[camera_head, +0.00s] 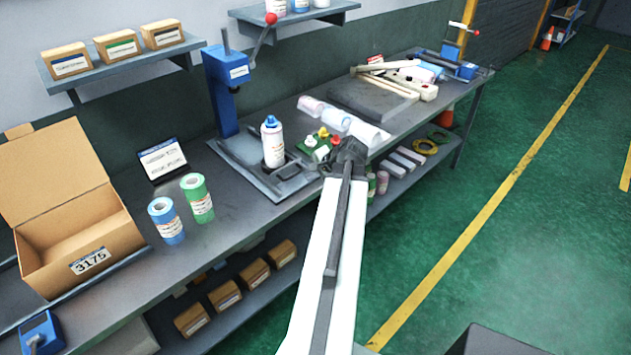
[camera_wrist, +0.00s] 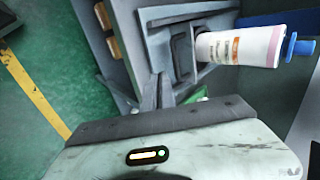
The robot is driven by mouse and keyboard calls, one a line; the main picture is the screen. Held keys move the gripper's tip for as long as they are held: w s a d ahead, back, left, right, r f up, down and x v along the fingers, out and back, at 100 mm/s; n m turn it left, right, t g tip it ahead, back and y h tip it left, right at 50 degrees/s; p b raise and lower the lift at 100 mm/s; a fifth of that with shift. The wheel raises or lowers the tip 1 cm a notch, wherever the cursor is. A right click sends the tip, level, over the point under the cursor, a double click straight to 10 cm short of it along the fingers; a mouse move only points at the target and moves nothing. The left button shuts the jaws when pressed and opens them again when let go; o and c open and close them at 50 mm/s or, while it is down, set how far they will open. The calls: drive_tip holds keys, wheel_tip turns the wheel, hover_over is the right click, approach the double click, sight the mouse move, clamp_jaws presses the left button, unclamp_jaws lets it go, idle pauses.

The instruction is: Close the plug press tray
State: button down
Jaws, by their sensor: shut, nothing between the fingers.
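The plug press is a blue column (camera_head: 222,95) with a red-knobbed lever, standing on a grey base plate on the bench. Its grey tray (camera_head: 291,186) with a dark recess lies at the front of the base, by the bench's front edge. The tray's recessed frame also shows in the wrist view (camera_wrist: 181,50). A white bottle with a blue cap (camera_head: 273,146) stands upright at the tray's rear part; it lies sideways across the wrist view (camera_wrist: 240,47). My gripper (camera_head: 350,150) is shut and empty, to the right of the tray near its front end. Whether it touches the tray is unclear.
A green block with red and yellow knobs (camera_head: 318,143) sits close behind my gripper. Blue and green rolls (camera_head: 197,198) and an open cardboard box (camera_head: 70,235) stand to the left. A lower shelf holds small boxes.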

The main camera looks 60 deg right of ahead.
drive_tip(key=w+f, duration=0.1)
drive_tip(key=w+d+f+b, duration=0.1)
drive_tip(key=w, duration=0.1)
drive_tip(key=w+f, duration=0.1)
drive_tip(key=w, duration=0.1)
drive_tip(key=shift+d+f+b, duration=0.1)
drive_tip(key=shift+d+b, duration=0.2)
drive_tip(key=shift+b, duration=0.1)
drive_tip(key=shift+w+d, duration=0.1)
drive_tip(key=shift+w, duration=0.3)
drive_tip(key=shift+s, duration=0.1)
